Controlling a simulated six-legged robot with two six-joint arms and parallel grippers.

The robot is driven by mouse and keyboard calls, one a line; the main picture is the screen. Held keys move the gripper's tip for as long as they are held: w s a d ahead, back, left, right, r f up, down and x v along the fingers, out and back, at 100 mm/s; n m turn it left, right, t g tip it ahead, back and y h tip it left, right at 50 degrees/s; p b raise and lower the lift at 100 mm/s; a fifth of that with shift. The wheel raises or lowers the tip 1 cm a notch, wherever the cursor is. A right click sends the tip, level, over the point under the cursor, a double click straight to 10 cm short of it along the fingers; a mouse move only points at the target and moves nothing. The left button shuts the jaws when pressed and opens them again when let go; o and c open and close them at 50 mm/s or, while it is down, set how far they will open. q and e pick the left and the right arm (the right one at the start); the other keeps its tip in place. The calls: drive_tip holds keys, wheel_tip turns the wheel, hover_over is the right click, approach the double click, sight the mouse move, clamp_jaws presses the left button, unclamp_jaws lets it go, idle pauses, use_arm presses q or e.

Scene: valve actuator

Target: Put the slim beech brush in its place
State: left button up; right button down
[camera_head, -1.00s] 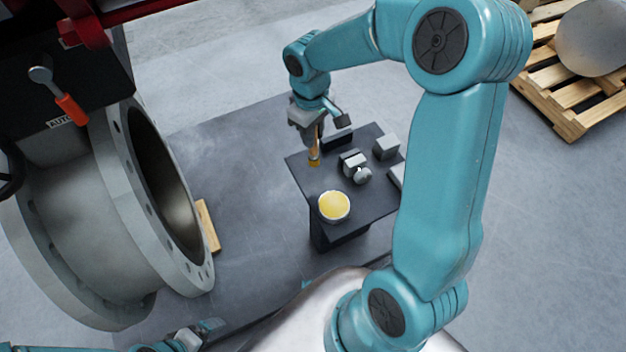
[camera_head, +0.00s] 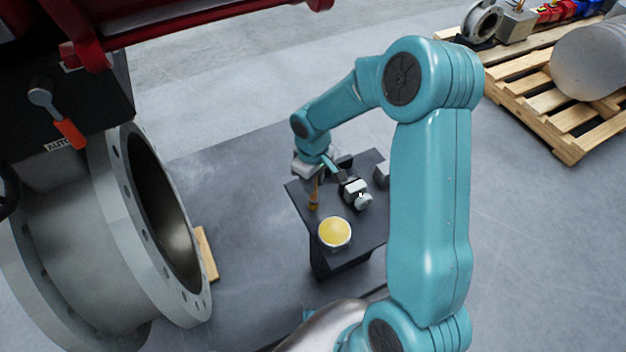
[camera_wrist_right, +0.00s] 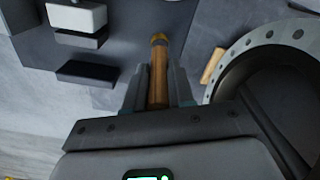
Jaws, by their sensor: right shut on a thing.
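The slim beech brush (camera_head: 314,192) is held upright in my right gripper (camera_head: 312,176), above the left edge of the small dark stand. I cannot tell in the head view whether the tip touches the stand top. My left gripper does not show.
The dark stand (camera_head: 368,225) carries a round tin with yellow contents (camera_head: 334,232), a grey-white fitting (camera_head: 355,190) and a light block (camera_head: 382,175). A large flanged pipe (camera_head: 195,285) stands at the left. A wooden piece (camera_head: 206,254) lies beside it.

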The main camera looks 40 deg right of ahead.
drive_tip(key=c, duration=1)
unclamp_jaws()
drive_tip(key=shift+r, duration=0.15)
wheel_tip(320, 180, up, 12)
drive_tip(key=shift+f+p, duration=0.1)
drive_tip(key=shift+p, duration=0.95)
